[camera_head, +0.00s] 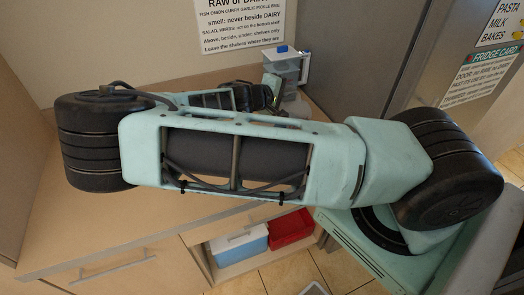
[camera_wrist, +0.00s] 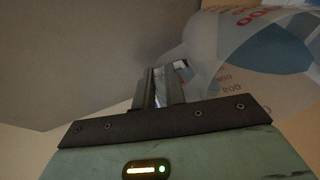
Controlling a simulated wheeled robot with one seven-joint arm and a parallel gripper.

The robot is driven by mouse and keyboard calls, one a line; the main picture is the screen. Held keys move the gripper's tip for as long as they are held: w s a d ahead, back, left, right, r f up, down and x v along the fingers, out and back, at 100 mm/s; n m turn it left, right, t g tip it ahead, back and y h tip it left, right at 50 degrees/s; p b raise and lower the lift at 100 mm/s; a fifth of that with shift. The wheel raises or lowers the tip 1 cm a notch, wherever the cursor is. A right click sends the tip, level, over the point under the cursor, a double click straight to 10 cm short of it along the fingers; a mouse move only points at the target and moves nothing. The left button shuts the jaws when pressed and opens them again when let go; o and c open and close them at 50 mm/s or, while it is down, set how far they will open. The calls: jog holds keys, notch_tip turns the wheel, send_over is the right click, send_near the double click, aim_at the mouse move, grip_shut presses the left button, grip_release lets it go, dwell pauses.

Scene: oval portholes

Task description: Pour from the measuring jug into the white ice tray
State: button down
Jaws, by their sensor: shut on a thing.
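The measuring jug (camera_wrist: 235,45) fills the upper right of the wrist view. It is clear, with red and grey markings and blue patches behind or on its wall, and it looks tilted. My gripper (camera_wrist: 168,88) is shut at the jug's left side; the part it grips is mostly hidden between the fingers.
Below, an open shelf holds a blue box (camera_head: 240,243) and a red box (camera_head: 290,228). The counter's left front is clear.

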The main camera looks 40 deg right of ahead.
jog(key=shift+s+a+f+h+b, duration=0.15)
jog(key=shift+a+h+b, duration=0.65)
jog(key=shift+a, duration=0.6)
jog(key=shift+a+b, duration=0.35)
dwell(0.3)
